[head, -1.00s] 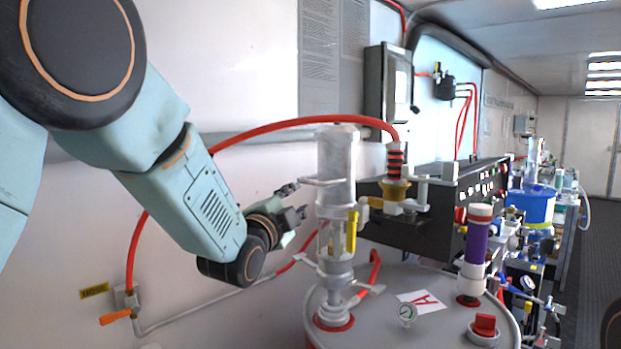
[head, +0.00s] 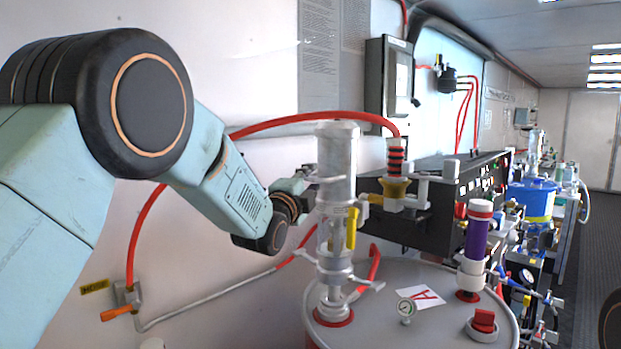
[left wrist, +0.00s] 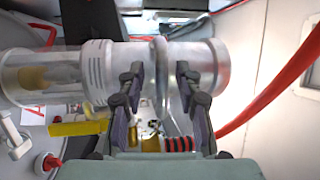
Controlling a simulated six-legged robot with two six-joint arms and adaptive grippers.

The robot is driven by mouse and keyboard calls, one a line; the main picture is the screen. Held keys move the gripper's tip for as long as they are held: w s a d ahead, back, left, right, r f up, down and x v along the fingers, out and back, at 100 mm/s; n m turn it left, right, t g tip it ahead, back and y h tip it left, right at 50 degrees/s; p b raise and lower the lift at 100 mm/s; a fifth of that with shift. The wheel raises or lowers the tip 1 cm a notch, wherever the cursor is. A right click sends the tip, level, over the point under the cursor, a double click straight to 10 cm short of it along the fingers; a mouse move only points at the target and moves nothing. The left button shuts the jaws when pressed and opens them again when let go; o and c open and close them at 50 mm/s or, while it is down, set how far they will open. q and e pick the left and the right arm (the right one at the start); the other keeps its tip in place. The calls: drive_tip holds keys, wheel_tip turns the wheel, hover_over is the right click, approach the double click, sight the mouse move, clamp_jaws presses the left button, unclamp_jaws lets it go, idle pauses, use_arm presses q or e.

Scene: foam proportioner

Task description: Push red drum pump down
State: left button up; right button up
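The drum pump is a tall silver-grey cylinder (head: 337,165) with a clear lower section and a yellow handle (head: 352,228). It stands upright on the drum (head: 385,300), with a red ring at its foot. My left gripper (head: 308,186) is at the left side of the pump's upper part, its tips partly hidden there. In the left wrist view the pump (left wrist: 98,70) lies across the picture. My left gripper (left wrist: 160,78) is open there, its two fingers apart on either side of a raised collar; contact cannot be told. My right gripper is not seen.
A red hose (head: 270,126) arches from the wall past the pump. A black control panel (head: 440,205) stands behind.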

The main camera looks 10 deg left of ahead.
use_arm(q)
drive_tip(key=shift+r, duration=0.2)
drive_tip(key=shift+w, duration=0.1)
drive_tip(key=shift+w+f, duration=0.15)
drive_tip(key=c, duration=0.3)
clamp_jaws()
